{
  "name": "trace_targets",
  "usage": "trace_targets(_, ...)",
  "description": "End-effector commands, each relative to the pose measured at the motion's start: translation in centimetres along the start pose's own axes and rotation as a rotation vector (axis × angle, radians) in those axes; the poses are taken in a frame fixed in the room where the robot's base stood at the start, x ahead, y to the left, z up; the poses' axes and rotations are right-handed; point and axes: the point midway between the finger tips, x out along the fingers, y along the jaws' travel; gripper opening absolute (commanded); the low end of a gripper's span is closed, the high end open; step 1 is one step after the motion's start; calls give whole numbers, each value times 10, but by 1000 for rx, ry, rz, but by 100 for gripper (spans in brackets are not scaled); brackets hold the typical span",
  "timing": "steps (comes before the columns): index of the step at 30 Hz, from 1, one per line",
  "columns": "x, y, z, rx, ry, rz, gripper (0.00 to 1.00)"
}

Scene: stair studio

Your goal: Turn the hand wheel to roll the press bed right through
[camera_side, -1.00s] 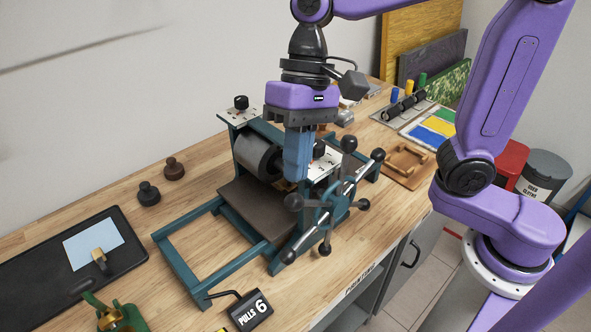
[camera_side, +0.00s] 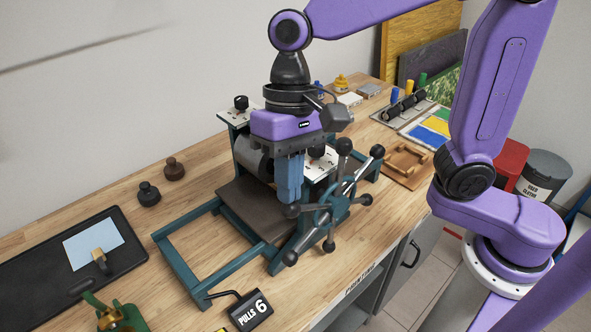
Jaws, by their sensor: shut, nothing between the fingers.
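The hand wheel (camera_side: 325,206) has several spokes with dark ball knobs and sits on the near right side of the teal press frame (camera_side: 187,268). The flat brown press bed (camera_side: 243,207) lies in the frame, partly under the grey roller (camera_side: 250,158); the rest of the roller is hidden behind my gripper. My gripper (camera_side: 290,200) points down with its blue fingers shut and empty.
A "PULLS 6" counter (camera_side: 250,310) stands in front of the press. A wooden rack (camera_side: 408,165) and colour print (camera_side: 432,130) lie at the right.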

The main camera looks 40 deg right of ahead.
Motion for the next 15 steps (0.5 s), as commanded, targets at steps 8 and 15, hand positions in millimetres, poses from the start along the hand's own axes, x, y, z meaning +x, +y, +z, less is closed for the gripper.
trace_targets(8, 32, -18, -5, 40, -3, 231, 0)
trace_targets(15, 64, -26, -12, 84, -3, 457, 0)
